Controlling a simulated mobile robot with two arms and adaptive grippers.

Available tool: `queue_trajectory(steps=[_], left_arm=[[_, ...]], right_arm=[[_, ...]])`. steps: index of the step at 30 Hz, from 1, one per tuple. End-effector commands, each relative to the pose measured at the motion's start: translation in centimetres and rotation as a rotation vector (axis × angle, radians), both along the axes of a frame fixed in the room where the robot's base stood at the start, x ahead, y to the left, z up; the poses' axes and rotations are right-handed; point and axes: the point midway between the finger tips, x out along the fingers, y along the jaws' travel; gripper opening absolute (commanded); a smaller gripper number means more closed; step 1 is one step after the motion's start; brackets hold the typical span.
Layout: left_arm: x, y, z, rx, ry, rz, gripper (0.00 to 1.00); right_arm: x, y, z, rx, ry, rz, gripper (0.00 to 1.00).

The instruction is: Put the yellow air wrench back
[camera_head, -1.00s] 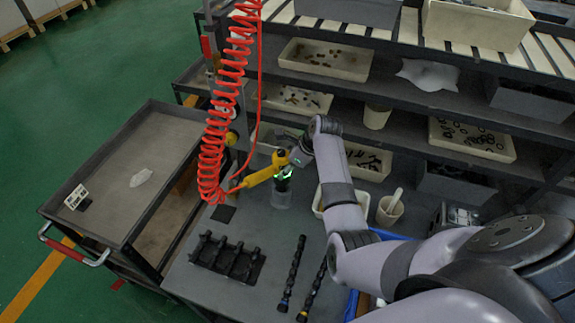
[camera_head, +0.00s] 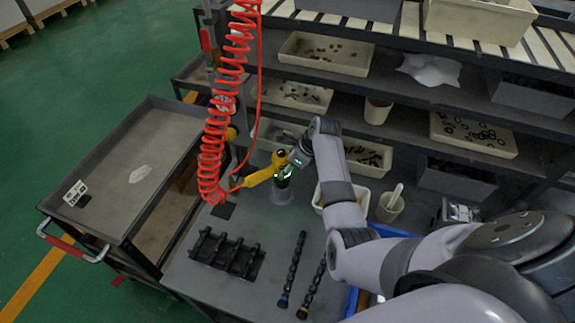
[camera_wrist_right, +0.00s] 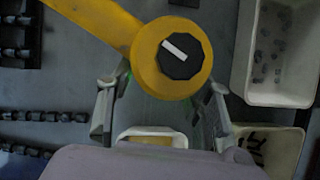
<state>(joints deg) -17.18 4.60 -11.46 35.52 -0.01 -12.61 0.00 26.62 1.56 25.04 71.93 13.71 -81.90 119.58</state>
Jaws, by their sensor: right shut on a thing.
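The yellow air wrench (camera_head: 258,178) is over the workbench in the head view, with the coiled red hose (camera_head: 212,150) at its left end. My right gripper (camera_head: 284,172) is shut on the wrench at its right end. In the right wrist view the wrench's round head with a black knob (camera_wrist_right: 178,54) sits between the two fingers of my right gripper (camera_wrist_right: 160,98). A clear cylindrical holder (camera_head: 282,192) stands on the bench just below the wrench head. I cannot tell whether the wrench touches it. My left gripper is not in view.
A black rack (camera_head: 226,254) and two dark camshaft-like rods (camera_head: 292,270) lie on the bench front. A white bin (camera_head: 342,206) and a beige cup (camera_head: 390,204) stand to the right. Shelves with parts trays rise behind. A grey cart (camera_head: 130,190) stands at left.

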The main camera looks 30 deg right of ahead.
Motion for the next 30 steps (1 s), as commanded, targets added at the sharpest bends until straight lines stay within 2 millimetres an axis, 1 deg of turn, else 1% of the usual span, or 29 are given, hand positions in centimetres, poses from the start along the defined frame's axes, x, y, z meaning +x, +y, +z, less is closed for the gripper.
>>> queue_trajectory(steps=[2, 30], left_arm=[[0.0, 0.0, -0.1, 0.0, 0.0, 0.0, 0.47], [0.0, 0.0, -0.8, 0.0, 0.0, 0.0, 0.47]], right_arm=[[0.2, 0.0, 0.2, 0.001, -0.008, -0.001, 0.0], [0.3, 0.0, -1.8, 0.0, -0.008, 0.0, 0.0]])
